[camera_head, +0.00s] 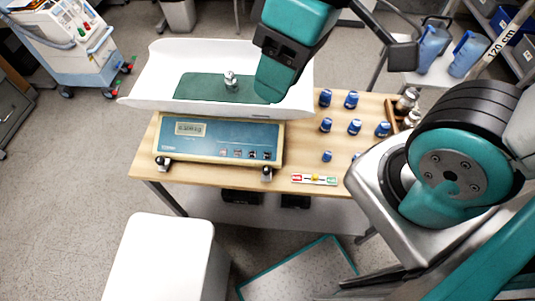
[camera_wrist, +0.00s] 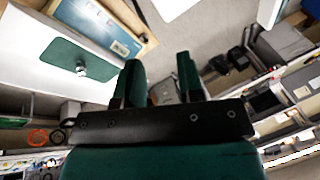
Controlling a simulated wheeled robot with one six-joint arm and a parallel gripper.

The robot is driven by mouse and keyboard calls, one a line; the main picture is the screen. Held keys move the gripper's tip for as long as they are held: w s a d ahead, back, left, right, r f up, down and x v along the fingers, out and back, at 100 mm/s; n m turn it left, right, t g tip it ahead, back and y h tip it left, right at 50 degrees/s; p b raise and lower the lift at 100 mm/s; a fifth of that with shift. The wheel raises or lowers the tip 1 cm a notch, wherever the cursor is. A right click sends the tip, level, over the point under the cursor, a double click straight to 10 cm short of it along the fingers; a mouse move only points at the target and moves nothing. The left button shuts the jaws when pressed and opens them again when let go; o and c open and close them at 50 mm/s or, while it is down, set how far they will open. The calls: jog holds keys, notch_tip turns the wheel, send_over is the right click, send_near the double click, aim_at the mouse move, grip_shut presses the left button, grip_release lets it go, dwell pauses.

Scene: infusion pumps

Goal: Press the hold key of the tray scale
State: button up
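The tray scale has a blue front panel (camera_head: 215,141) with a lit display (camera_head: 190,128) at left and a row of several small keys (camera_head: 245,154) along its lower right. The key labels are too small to read, so I cannot tell which is hold. The panel also shows at the upper left of the wrist view (camera_wrist: 105,25). My gripper (camera_head: 273,90) is in front of the right part of the white tray in the head view, above and behind the keys. In the wrist view its two teal fingers (camera_wrist: 159,65) are apart with nothing between them.
A silver weight (camera_head: 230,80) stands on a green mat (camera_head: 195,88) in the white tray (camera_head: 160,68). Several blue-capped bottles (camera_head: 354,127) and metal weights stand on the wooden table (camera_head: 305,155) at right. A level strip (camera_head: 314,179) lies in front. A white box (camera_head: 160,255) stands nearer.

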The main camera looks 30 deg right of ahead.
grip_shut()
dwell(0.7)
dwell(0.6)
jog(key=shift+f+b, duration=0.6)
